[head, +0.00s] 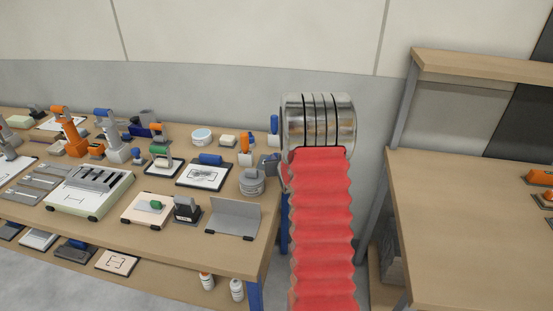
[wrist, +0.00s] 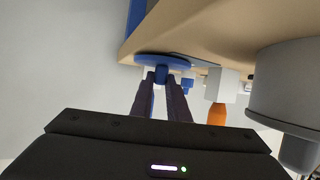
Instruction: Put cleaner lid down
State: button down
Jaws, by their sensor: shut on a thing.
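The cleaner lid looks like a blue disc (wrist: 163,60) with a small blue knob, at the top middle of the wrist view. My gripper (wrist: 161,78) is shut on its knob, with the two dark fingers on either side. The lid is close to the edge of a wooden bench top (wrist: 190,25); I cannot tell whether it touches anything. In the head view my red-sleeved arm stands in front of the bench's right end, and the gripper and lid are not seen there. A round white tub (head: 201,135) stands at the back of the bench.
The wooden bench (head: 215,248) is crowded with tools, trays and orange and blue holders. A grey round stack (head: 252,182) and a bent grey plate (head: 233,219) are near its right end. A large grey cylinder (wrist: 290,85) is close on the right. The right-hand bench (head: 465,220) is mostly clear.

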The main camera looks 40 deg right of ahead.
jog(key=shift+f, duration=0.1)
jog(key=c, duration=1.7)
grip_release()
jog(key=shift+r, duration=0.4)
jog(key=v, duration=1.2)
jog(key=shift+f, duration=0.1)
